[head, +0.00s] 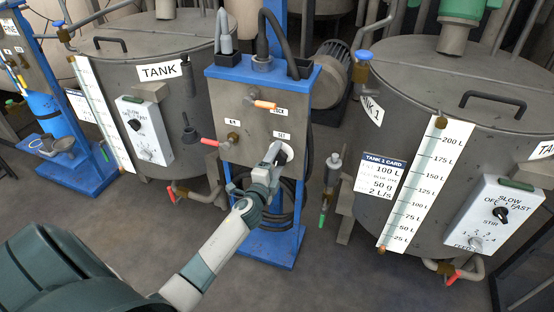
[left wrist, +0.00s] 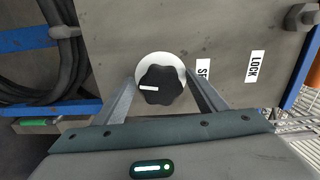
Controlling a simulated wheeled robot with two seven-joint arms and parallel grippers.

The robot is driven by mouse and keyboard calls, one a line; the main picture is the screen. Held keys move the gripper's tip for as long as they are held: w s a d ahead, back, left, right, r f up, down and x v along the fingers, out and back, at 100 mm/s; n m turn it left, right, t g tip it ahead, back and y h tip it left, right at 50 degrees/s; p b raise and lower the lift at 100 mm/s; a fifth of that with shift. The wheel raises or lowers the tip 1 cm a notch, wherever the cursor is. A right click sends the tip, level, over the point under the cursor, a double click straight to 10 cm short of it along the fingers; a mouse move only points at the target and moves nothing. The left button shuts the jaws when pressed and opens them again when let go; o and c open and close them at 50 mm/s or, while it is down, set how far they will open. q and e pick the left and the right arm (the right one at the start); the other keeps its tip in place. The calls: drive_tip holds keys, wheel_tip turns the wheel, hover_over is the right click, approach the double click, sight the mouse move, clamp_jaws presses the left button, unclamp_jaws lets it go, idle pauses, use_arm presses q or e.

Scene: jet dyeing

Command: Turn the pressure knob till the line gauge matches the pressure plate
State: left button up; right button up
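The black lobed knob (left wrist: 160,85) with a white pointer mark sits on a round white dial on the grey panel (head: 238,110). Its pointer lies nearly level, toward the left in the left wrist view. My left gripper (head: 275,154) is at the knob beside the SET label, and hides most of it in the head view. In the left wrist view the fingers (left wrist: 160,92) are apart, one on each side of the knob, with no clear contact. I cannot make out a line gauge or pressure plate. My right gripper is not in view.
An orange-handled valve (head: 264,104) and a red-handled valve (head: 212,142) stick out from the panel near my arm. Coiled black hose (head: 262,212) hangs below. Grey tanks stand left and right, with a Tank 1 card (head: 381,175) on the right one. Open floor lies in front.

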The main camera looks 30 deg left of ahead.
use_arm(q)
drive_tip(key=shift+s, duration=0.15)
drive_tip(key=b+v, duration=0.1)
drive_tip(key=v, duration=1.6)
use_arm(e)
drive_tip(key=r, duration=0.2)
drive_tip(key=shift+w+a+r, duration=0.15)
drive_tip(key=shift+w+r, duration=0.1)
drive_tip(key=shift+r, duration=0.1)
use_arm(q)
drive_tip(key=shift+d, duration=0.15)
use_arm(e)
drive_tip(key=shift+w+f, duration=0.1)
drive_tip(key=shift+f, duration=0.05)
